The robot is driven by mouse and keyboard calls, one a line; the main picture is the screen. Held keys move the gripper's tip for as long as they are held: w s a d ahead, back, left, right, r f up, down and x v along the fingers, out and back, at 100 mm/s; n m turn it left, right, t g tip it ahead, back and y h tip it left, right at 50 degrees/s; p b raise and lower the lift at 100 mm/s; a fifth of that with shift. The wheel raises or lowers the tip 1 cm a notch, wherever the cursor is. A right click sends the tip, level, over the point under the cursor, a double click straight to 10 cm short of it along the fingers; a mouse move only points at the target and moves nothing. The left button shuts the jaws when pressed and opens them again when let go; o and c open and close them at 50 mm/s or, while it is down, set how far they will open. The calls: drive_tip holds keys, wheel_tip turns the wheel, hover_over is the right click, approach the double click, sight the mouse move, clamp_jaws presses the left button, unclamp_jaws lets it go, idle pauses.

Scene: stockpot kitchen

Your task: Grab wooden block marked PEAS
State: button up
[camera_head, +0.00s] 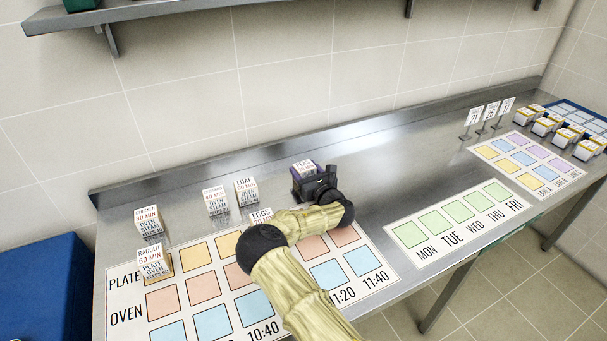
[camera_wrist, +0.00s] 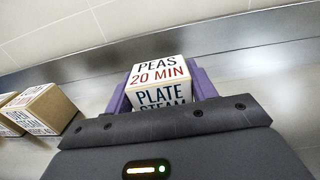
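The wooden block marked PEAS (camera_head: 305,168) stands on the steel counter near the wall, beyond the printed mat. In the wrist view the PEAS block (camera_wrist: 158,75) is upright and reads "PEAS 20 MIN, PLATE, STEAM". My gripper (camera_head: 306,182) is at the block, with one purple finger on each side of it. In the wrist view the fingers of my gripper (camera_wrist: 162,90) flank the block closely. I cannot tell whether they press on it. The dark gripper body hides the block's lower part.
The LOAF block (camera_head: 246,190) and another block (camera_head: 215,200) stand to the left. The EGGS block (camera_head: 261,216) is partly behind my arm. CHICKEN (camera_head: 148,222) and RAGOUT (camera_head: 152,262) blocks are farther left.

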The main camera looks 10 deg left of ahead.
sight(305, 167)
drive_tip(key=shift+c, duration=0.3)
wheel_tip(305, 167, up, 10)
drive_tip(key=shift+r+b, duration=0.1)
drive_tip(key=shift+b, duration=0.3)
idle(0.4)
